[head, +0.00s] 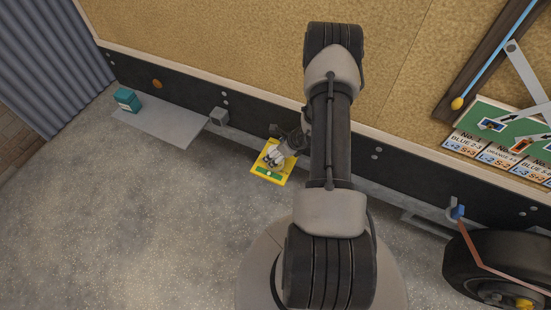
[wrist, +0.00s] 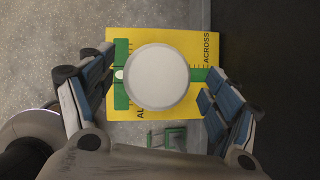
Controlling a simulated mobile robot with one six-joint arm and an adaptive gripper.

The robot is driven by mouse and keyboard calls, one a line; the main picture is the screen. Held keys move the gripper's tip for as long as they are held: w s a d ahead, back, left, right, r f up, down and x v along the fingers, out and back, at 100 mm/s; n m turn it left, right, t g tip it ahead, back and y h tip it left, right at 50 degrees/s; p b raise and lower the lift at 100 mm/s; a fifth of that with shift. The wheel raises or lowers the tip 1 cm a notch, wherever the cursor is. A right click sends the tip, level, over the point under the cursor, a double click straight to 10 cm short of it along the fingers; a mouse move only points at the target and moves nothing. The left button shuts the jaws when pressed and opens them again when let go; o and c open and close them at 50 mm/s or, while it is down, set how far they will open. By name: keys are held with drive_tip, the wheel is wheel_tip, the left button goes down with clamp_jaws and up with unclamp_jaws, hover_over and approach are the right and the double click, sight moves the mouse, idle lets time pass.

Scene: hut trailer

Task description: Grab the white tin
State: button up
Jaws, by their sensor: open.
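The white tin (wrist: 159,78) shows in the wrist view as a round, pale lid seen from above. It sits over a yellow card (wrist: 150,34) with green bars and black lettering. The card also shows in the head view (head: 259,177), on the floor side of the dark wall board. My gripper (wrist: 152,88) is open, with one blue-padded finger left of the tin and one right of it. Gaps show between both fingers and the tin. In the head view my gripper (head: 280,152) is above the card, and I cannot clearly tell the tin from it.
A dark board (head: 190,100) runs along the wall behind the card. A teal box (head: 127,99) stands on a grey plate (head: 160,126) at the left. A black tyre (head: 500,262) is at the lower right. The grey floor (head: 130,220) at left is clear.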

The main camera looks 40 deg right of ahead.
drive_tip(key=b+x, duration=0.1)
drive_tip(key=x, duration=0.3)
drive_tip(key=shift+w+a+f, duration=0.15)
drive_tip(key=shift+w+f, duration=0.05)
drive_tip(key=shift+w, duration=0.15)
drive_tip(key=shift+r, duration=0.1)
drive_tip(key=c, duration=1.5)
